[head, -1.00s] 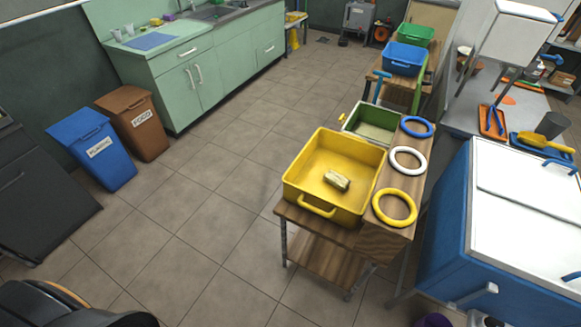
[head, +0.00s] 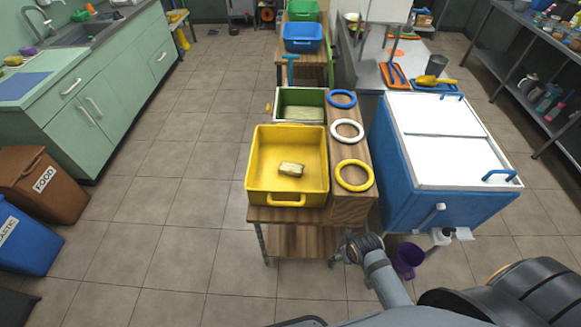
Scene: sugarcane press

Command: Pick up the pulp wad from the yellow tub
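The yellow tub (head: 259,185) stands on the near end of a wooden table, open at the top. My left gripper is not in view.
A blue chest with white lids (head: 440,125) stands further right. The floor (head: 160,240) left of the table is clear.

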